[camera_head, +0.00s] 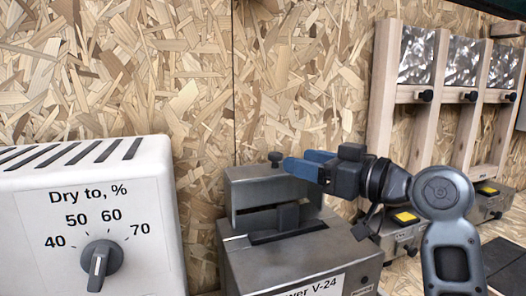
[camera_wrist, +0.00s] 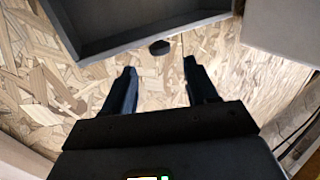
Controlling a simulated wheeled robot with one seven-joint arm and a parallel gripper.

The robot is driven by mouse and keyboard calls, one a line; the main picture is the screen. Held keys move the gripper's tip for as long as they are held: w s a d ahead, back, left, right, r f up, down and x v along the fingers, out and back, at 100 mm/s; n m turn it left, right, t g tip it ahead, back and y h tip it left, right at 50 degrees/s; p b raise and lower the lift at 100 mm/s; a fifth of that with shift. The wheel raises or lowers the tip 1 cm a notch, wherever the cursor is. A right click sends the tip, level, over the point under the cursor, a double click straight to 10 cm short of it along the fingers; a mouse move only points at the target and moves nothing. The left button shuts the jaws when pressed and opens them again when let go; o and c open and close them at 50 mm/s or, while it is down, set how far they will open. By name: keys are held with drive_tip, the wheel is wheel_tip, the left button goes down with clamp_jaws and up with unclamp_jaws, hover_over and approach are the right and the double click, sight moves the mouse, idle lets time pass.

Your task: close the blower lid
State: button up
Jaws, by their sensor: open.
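The blower (camera_head: 300,260) is a grey metal box with a label ending in "V-24", low in the middle of the head view. Its lid (camera_head: 245,192) stands raised at the back of the top, with a dark knob (camera_head: 275,158) at its upper edge. My gripper (camera_head: 296,163) is open and empty, its blue fingers pointing left, close to the right of the knob. In the wrist view, the fingers (camera_wrist: 160,68) are spread apart, and a dark round knob (camera_wrist: 159,47) shows just beyond their tips. I cannot tell if a finger touches the lid.
A white dryer unit (camera_head: 90,215) with a humidity dial (camera_head: 101,266) stands on the left. Wooden frames (camera_head: 425,95) with metal panels and boxes with yellow labels (camera_head: 404,218) are on the right. A chipboard wall (camera_head: 170,70) stands behind the blower.

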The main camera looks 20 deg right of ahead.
sight(282, 156)
drive_tip(key=p+x, duration=0.1)
drive_tip(key=x, duration=0.6)
drive_tip(key=shift+w+a, duration=0.15)
drive_tip(key=shift+w, duration=0.1)
clamp_jaws()
idle(0.3)
